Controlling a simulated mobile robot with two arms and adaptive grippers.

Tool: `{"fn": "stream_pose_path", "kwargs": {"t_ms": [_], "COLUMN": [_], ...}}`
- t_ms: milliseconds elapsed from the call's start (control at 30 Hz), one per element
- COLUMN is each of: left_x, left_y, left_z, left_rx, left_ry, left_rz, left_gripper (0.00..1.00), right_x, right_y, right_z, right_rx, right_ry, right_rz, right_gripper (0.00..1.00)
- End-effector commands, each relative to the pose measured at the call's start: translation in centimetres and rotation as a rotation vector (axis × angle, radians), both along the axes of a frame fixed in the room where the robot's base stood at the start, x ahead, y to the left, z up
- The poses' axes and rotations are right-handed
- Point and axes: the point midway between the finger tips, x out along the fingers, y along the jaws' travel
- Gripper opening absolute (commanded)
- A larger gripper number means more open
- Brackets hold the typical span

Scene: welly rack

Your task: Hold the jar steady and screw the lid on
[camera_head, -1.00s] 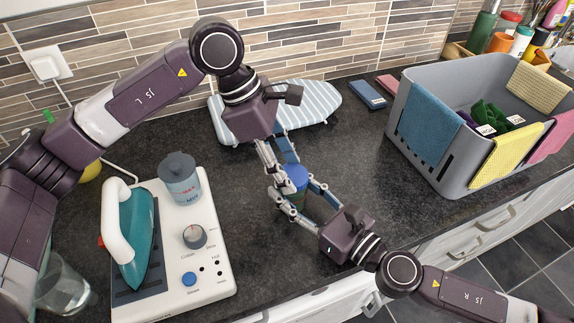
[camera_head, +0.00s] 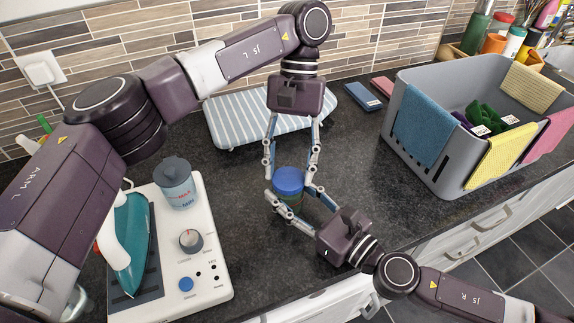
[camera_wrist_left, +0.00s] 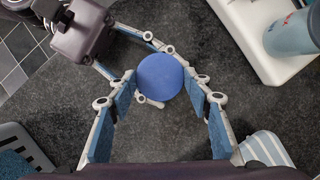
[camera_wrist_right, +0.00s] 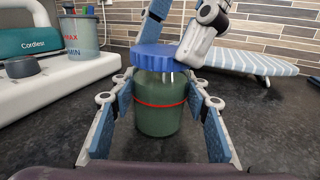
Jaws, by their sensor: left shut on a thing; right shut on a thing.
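The green jar (camera_wrist_right: 160,112) with a red line around it stands upright on the dark worktop. My right gripper (camera_wrist_right: 158,88) is shut on it, a finger on each side; it also shows in the head view (camera_head: 290,202). The blue lid (camera_wrist_right: 155,56) is on top of the jar and shows from above in the left wrist view (camera_wrist_left: 160,77). My left gripper (camera_head: 289,178) reaches down from the back and is shut on the lid, fingertips at opposite sides of its rim. The threads are hidden, so I cannot tell how tightly the lid sits.
A white appliance base (camera_head: 215,265) with a teal iron (camera_head: 130,245) and a clear cup (camera_head: 176,187) stands at left. A striped ironing board (camera_head: 240,118) lies behind the jar. A grey basket (camera_head: 440,165) with cloths stands at right.

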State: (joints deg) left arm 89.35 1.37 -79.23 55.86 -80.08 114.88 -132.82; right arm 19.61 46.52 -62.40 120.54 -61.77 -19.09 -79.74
Motion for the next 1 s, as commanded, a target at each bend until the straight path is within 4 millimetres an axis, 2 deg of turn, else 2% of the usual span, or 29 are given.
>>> {"fn": "stream_pose_path", "kwargs": {"t_ms": [200,400,767,800,900,1000], "left_x": [-0.12,-0.27,-0.26,-0.26,-0.27,-0.28], "left_y": [-0.42,-0.55,-0.54,-0.54,-0.55,-0.56], "left_z": [0.08,0.02,0.02,0.02,0.01,0.0], "left_rx": [0.004,0.001,-0.001,-0.001,-0.002,-0.001], "left_ry": [-0.004,0.0,0.001,0.001,0.001,0.002], "left_rz": [-0.412,-0.663,-0.7,-0.7,-0.7,-0.7], "left_gripper": [0.36,0.36,0.36,0.5,0.61,0.63], "right_x": [-0.05,-0.06,-0.07,-0.07,-0.07,-0.06], "right_y": [0.04,0.04,0.04,0.04,0.04,0.04], "right_z": [-0.05,-0.06,-0.05,-0.05,-0.06,-0.06], "right_rx": [0.0,0.0,0.0,0.0,0.0,0.0], "right_ry": [0.001,0.001,0.001,0.001,0.001,0.001], "right_rz": [0.001,0.001,0.002,0.002,0.002,0.001], "right_gripper": [0.0,0.0,0.0,0.0,0.0,0.0]}}
